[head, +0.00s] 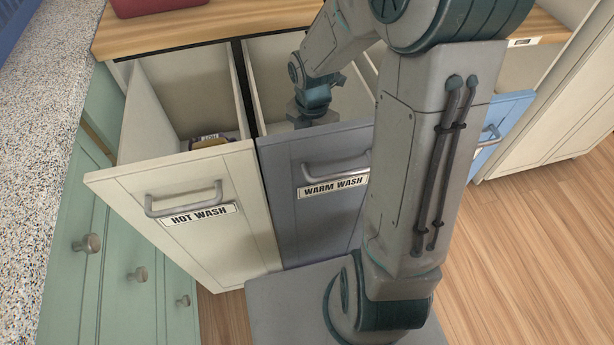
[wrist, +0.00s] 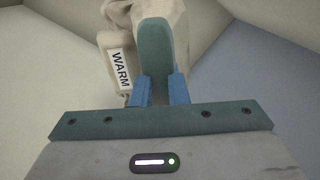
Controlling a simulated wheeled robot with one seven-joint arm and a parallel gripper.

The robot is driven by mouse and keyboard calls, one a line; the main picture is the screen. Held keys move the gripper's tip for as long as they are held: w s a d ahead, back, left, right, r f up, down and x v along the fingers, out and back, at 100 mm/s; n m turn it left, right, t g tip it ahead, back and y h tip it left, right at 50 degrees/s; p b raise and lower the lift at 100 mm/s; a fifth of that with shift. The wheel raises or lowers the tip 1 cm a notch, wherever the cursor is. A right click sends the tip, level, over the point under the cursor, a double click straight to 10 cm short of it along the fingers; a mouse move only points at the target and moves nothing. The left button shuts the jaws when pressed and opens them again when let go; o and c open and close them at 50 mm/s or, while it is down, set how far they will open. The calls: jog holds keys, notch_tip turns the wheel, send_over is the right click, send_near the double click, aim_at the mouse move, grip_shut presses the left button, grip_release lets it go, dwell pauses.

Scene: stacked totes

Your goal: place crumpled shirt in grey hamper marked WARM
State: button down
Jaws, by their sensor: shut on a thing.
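The grey hamper (head: 290,165) marked WARM WASH is pulled out, its open top facing up. My arm reaches down into it, and the front panel hides my fingers in the head view. In the wrist view my gripper (wrist: 158,78) is shut on the crumpled shirt (wrist: 112,68), a beige cloth with a white tag (wrist: 120,69) reading WARM. Pale inner walls surround the shirt there. I cannot tell whether the shirt touches the hamper's bottom.
A blue-fronted hamper (head: 505,118) is partly hidden behind my arm. A wooden counter (head: 215,22) runs behind, with a red object (head: 150,6) on it.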

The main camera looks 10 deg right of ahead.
notch_tip(320, 180, down, 4)
jog(key=shift+r+b, duration=0.2)
jog(key=shift+b, duration=0.85)
jog(key=d+n+p, duration=0.1)
jog(key=p, duration=0.1)
jog(key=d+n+p, duration=0.1)
jog(key=p, duration=0.1)
jog(key=shift+r+n+p, duration=0.3)
jog(key=shift+r+p, duration=0.05)
jog(key=shift+r, duration=0.05)
jog(key=n+p, duration=0.1)
jog(key=d+n+p, duration=0.1)
jog(key=p, duration=0.1)
jog(key=shift+s+r+n, duration=0.15)
jog(key=shift+n, duration=0.15)
jog(key=n+p, duration=0.2)
jog(key=p, duration=0.1)
jog(key=shift+s+r+y, duration=0.1)
jog(key=shift+y, duration=0.2)
jog(key=shift+a+n+p, duration=0.2)
jog(key=shift+n+p, duration=0.85)
jog(key=shift+n, duration=0.15)
notch_tip(320, 180, down, 10)
jog(key=b, duration=0.5)
jog(key=shift+f, duration=0.25)
jog(key=shift+r, duration=0.1)
